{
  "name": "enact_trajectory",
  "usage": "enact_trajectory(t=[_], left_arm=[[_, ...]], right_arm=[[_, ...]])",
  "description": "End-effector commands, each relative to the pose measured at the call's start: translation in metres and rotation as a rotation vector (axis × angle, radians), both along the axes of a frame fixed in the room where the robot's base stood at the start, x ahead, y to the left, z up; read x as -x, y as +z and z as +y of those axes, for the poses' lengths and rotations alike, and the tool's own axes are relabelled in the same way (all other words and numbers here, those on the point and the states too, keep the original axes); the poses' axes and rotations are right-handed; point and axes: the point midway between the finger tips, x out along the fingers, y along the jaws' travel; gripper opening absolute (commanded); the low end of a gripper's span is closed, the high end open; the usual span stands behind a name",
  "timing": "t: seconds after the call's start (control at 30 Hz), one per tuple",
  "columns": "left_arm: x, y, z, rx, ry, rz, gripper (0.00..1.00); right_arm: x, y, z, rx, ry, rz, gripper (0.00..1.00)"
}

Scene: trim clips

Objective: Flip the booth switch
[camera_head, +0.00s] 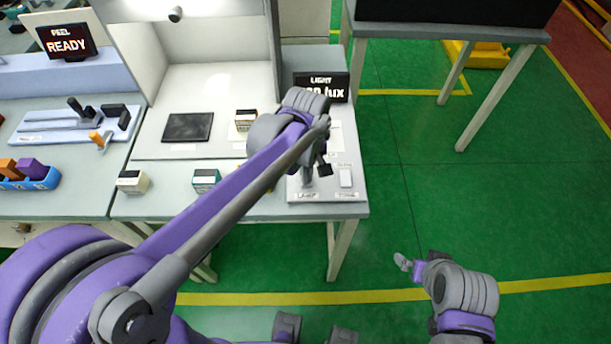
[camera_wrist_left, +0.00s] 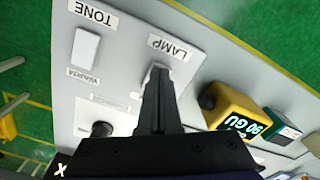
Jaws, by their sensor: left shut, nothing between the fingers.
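The booth's control panel (camera_head: 330,188) stands at the right end of the bench. In the left wrist view it carries a LAMP label (camera_wrist_left: 170,48), a white TONE rocker switch (camera_wrist_left: 85,48) and a black knob (camera_wrist_left: 101,130). The TONE rocker also shows in the head view (camera_head: 345,178). My left gripper (camera_head: 308,178) points down at the LAMP side of the panel. Its shut, empty fingers (camera_wrist_left: 157,72) cover most of the LAMP switch; whether they touch it I cannot tell. My right gripper (camera_head: 403,262) hangs over the green floor, away from the bench; its finger gap is unclear.
The light booth (camera_head: 215,75) stands behind the panel, with a LIGHT lux display (camera_head: 335,84) partly hidden by my left arm. A yellow gloss meter (camera_wrist_left: 232,108) and a green-and-white block (camera_wrist_left: 282,130) sit beside the panel. Open floor lies to the right.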

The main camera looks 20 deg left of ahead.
Motion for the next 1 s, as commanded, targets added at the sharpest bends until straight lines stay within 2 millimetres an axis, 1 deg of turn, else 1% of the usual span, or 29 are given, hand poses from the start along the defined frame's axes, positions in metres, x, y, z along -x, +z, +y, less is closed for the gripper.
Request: enact_trajectory(t=[0.3, 0.47, 0.57, 1.0], left_arm=[[0.0, -0.005, 0.0, 0.0, 0.0, 0.0, 0.0], [0.0, -0.003, 0.0, -0.001, 0.0, -0.001, 0.0], [0.0, 0.002, 0.0, -0.001, 0.0, -0.001, 0.0], [-0.001, 0.039, 0.0, 0.001, 0.0, -0.002, 0.0]], right_arm=[[0.001, -0.004, 0.0, 0.0, 0.0, 0.002, 1.0], [0.001, -0.002, 0.0, 0.0, 0.0, 0.001, 1.0], [-0.001, 0.002, 0.0, 0.0, 0.0, -0.001, 1.0], [-0.01, 0.03, 0.0, 0.0, 0.0, -0.019, 1.0]])
